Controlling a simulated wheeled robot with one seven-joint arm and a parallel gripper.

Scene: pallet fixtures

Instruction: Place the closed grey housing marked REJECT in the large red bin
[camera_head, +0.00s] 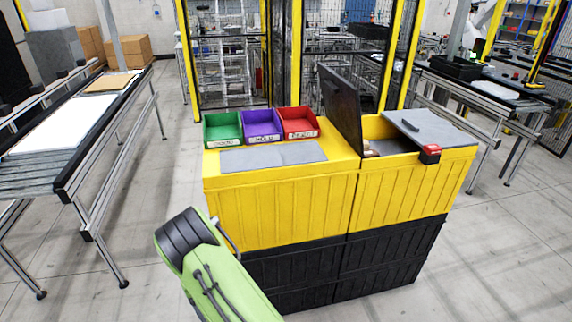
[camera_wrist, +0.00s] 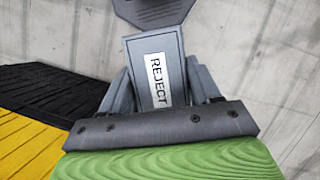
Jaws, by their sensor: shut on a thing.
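The grey housing (camera_wrist: 152,48) marked REJECT shows in the wrist view, its white label (camera_wrist: 158,80) facing the camera. My gripper (camera_wrist: 160,88) is shut on it, with a finger on each side. A dark grey many-sided part (camera_wrist: 152,10) shows beyond the housing; I cannot tell whether it belongs to it. The housing is held in the air with concrete floor behind it. In the head view the gripper and housing cannot be made out. A red bin (camera_head: 299,123) stands at the right end of a row of three on the yellow crate (camera_head: 278,212).
A purple bin (camera_head: 262,125) and a green bin (camera_head: 222,129) stand left of the red one. A dark upright lid (camera_head: 342,108) rises just right of it. A grey panel (camera_head: 430,127) covers part of the right crate. A conveyor (camera_head: 66,140) runs along the left.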

